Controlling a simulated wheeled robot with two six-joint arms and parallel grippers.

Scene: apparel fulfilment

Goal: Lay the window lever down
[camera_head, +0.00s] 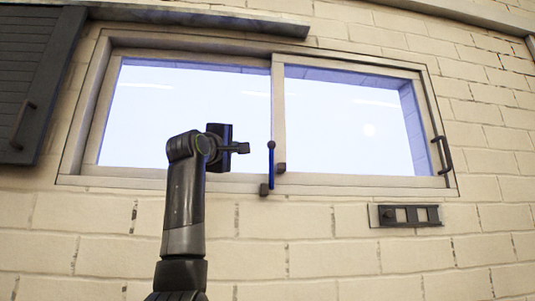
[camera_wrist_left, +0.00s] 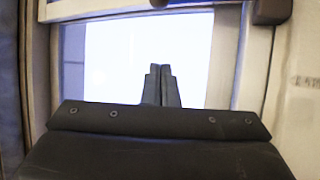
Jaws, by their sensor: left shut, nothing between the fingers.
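The window lever (camera_head: 271,165) is a thin blue bar with a dark round knob at its top. It stands upright at the foot of the window's middle post, with a dark block at its lower end. My left gripper (camera_head: 244,148) is just left of the lever's upper part, in front of the left pane, and appears apart from it. Its fingers are together and empty, as the left wrist view (camera_wrist_left: 162,84) also shows. A dark brown part (camera_wrist_left: 270,10) at that view's top right cannot be clearly identified. My right gripper is not in view.
The sliding window (camera_head: 340,125) has two panes in a pale frame. A dark handle (camera_head: 442,155) is on its right side. A dark louvred shutter (camera_head: 38,80) hangs at the left. A switch panel (camera_head: 408,215) is on the brick wall below right.

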